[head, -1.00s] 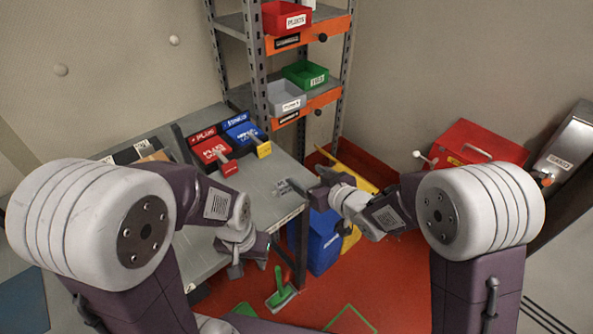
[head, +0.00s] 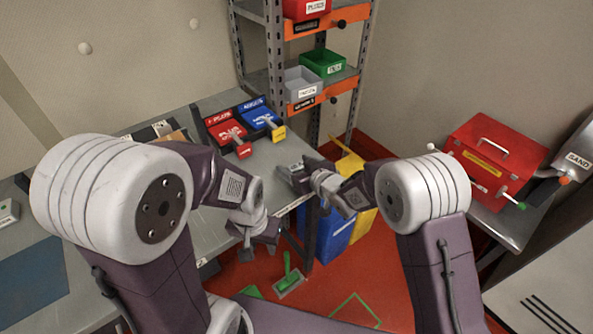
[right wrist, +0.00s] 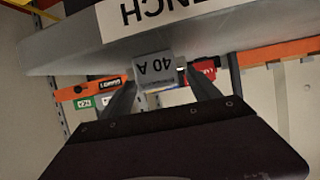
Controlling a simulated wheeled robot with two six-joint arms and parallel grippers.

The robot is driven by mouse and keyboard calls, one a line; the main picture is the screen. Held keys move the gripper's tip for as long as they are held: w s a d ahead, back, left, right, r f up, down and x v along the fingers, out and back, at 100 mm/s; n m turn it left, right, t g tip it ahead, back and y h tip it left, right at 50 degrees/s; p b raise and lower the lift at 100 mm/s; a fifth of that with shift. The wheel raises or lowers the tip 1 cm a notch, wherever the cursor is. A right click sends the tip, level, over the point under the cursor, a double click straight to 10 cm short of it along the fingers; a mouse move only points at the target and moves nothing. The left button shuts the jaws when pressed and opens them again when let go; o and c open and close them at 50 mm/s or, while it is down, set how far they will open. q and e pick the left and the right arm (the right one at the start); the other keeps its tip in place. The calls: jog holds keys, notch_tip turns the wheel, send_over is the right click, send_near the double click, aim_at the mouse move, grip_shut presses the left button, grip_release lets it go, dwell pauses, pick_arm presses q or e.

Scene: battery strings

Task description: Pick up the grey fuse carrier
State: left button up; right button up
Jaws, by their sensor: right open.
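The grey fuse carrier (right wrist: 155,72), marked 40 A, sits at the edge of the grey bench (right wrist: 60,52) in the right wrist view, where the picture is upside down. My right gripper (right wrist: 162,88) is open, with one finger on each side of the carrier; I cannot tell whether they touch it. In the head view the right gripper (head: 290,176) is at the bench's right corner and largely hides the carrier. My left gripper (head: 252,246) hangs low beside the bench's front edge, seemingly empty; its jaw opening is unclear.
A red box (head: 228,133) and a blue box (head: 259,118) with levers stand on the bench. A shelf rack with a grey bin (head: 302,84) and green bin (head: 322,62) is behind. Blue (head: 335,232) and yellow (head: 352,170) bins stand below the bench corner. A red case (head: 497,150) is right.

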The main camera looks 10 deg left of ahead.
jog(key=shift+w+a+f, duration=0.2)
jog(key=shift+w, duration=0.05)
jog(key=shift+s+d+r, duration=0.1)
jog(key=shift+r, duration=0.05)
grip_shut()
